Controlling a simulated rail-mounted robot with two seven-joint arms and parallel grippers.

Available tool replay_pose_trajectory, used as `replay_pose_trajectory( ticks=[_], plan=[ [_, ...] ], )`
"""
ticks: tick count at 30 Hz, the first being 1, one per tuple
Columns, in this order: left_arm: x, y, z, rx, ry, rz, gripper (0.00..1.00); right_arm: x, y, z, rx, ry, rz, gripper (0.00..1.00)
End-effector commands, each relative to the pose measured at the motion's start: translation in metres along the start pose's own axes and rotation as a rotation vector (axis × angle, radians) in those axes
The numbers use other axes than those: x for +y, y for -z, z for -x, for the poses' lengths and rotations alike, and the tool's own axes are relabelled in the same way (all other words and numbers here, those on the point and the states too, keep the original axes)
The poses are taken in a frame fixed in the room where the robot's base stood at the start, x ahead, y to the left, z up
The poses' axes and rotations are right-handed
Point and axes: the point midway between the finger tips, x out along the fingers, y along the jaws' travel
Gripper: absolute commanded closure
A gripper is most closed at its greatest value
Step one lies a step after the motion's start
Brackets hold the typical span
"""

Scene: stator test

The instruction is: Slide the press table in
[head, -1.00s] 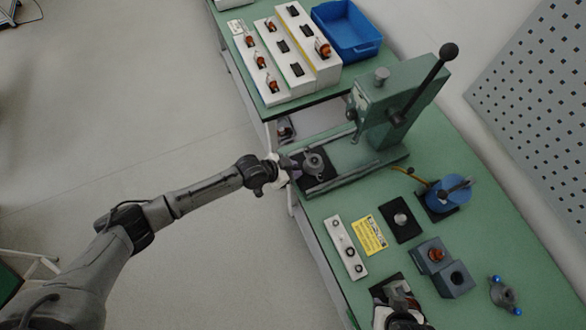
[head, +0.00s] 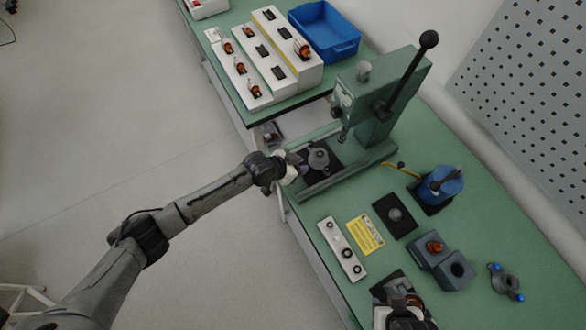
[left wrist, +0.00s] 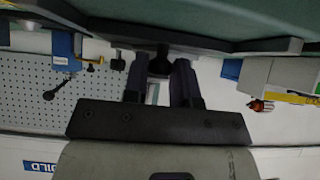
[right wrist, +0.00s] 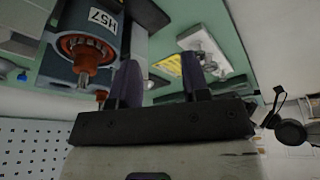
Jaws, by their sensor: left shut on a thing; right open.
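The green press (head: 375,105) stands at the back of the bench with its lever raised. Its press table (head: 330,175), a dark plate between the rails, carries a grey round fixture (head: 318,158). The fixture sits in front of and left of the ram (head: 343,137). My left gripper (head: 293,166) is at the plate's front edge. In the left wrist view, its fingers (left wrist: 160,80) are shut on a dark knob (left wrist: 159,62) under the table edge. My right gripper (head: 402,298) is open near the bench front; in the right wrist view its fingers (right wrist: 160,82) hold nothing.
A grey-blue block marked H57 (right wrist: 85,45) is close beside my right fingers. Around the press are a blue device (head: 440,185), a yellow card (head: 366,234), a white strip (head: 341,250) and grey blocks (head: 440,262). A blue bin (head: 325,32) stands on the far table.

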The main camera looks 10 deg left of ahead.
Motion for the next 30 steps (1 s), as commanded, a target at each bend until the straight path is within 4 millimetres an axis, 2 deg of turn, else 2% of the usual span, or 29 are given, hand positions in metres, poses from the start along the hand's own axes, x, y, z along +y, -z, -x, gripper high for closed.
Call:
replay_pose_trajectory(
  ticks=[30],
  plan=[
    [0.0,0.046,-0.059,-0.001,0.001,0.0,0.86,0.001,-0.014,-0.041,-0.002,-0.007,0.009,0.57]
  ],
)
